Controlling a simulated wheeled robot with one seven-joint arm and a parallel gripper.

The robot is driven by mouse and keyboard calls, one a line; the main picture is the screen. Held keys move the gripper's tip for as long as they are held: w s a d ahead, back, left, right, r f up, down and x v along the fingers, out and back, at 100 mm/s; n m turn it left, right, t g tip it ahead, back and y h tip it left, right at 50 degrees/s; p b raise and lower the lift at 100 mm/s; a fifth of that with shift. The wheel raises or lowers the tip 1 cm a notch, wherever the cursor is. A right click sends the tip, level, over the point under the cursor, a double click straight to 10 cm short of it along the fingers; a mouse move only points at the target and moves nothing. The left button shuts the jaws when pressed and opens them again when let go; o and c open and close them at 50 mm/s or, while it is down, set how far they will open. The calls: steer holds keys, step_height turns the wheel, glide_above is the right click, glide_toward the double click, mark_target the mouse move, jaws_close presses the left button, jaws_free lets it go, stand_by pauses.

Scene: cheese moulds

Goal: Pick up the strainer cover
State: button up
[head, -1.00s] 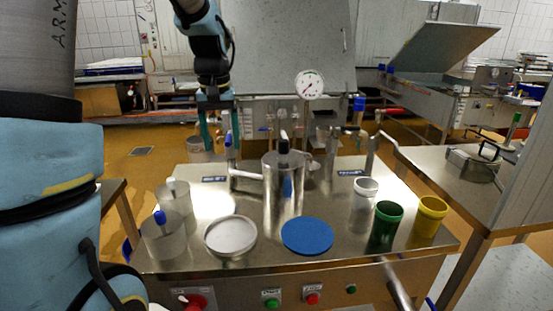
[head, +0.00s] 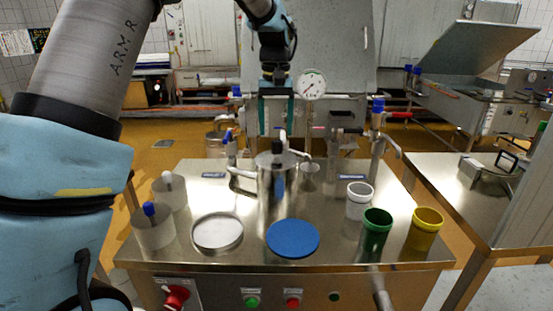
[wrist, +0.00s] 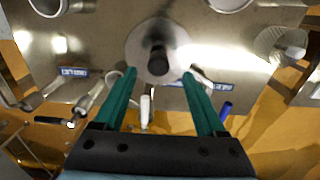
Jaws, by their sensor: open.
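The strainer cover (head: 268,158) appears to be the round steel lid with a black knob (head: 278,146) on top of the steel cylinder (head: 272,190). The wrist view shows this lid (wrist: 140,55) from above, with its knob (wrist: 158,60) near the centre.
On the steel table (head: 335,255) are a blue disc (head: 293,238), a white-grey round dish (head: 217,231), and white (head: 359,205), green (head: 375,235) and yellow (head: 424,230) cups. Clear containers (head: 154,235) stand at left. Taps and a gauge (head: 312,84) rise at the back.

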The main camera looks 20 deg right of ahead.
mark_target(277, 140)
step_height(277, 140, down, 5)
steer(key=shift+s+d+p, duration=0.1)
steer(key=shift+p, duration=0.7)
steer(key=shift+c, duration=0.2)
jaws_close()
steer(key=shift+r, duration=0.1)
stand_by(0.5)
